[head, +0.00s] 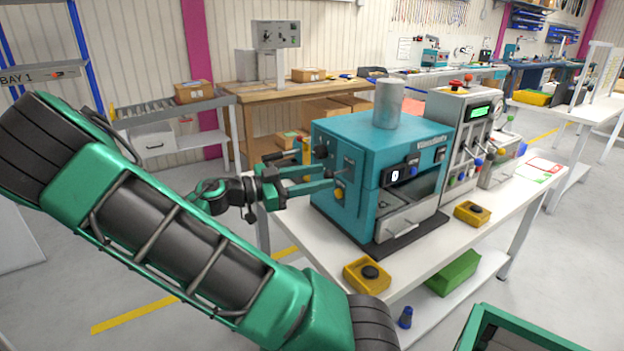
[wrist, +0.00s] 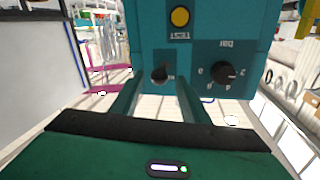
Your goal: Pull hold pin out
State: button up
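The teal machine (head: 385,150) stands on a white bench with its left side panel facing my gripper. In the wrist view that panel carries a yellow button marked TEST (wrist: 180,16), a black numbered dial (wrist: 226,73) and a small dark knob or pin (wrist: 159,74) on a darker plate. This small part may be the hold pin; its label is not readable. My gripper (head: 331,177) is open, its two green fingers pointing at the panel. In the wrist view the small part lies between and beyond the fingertips (wrist: 158,84). I cannot see contact.
A grey cylinder (head: 388,104) stands on top of the machine. A grey control unit (head: 465,140) with levers is to its right. Yellow boxes with black tops (head: 367,275) sit on the bench front (head: 440,262). Open floor lies left of the bench.

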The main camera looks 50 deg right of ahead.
jog(key=shift+a, duration=0.1)
jog(key=v, duration=1)
jog(key=shift+w+a, duration=0.25)
jog(key=shift+a, duration=0.05)
jog(key=shift+s, duration=0.1)
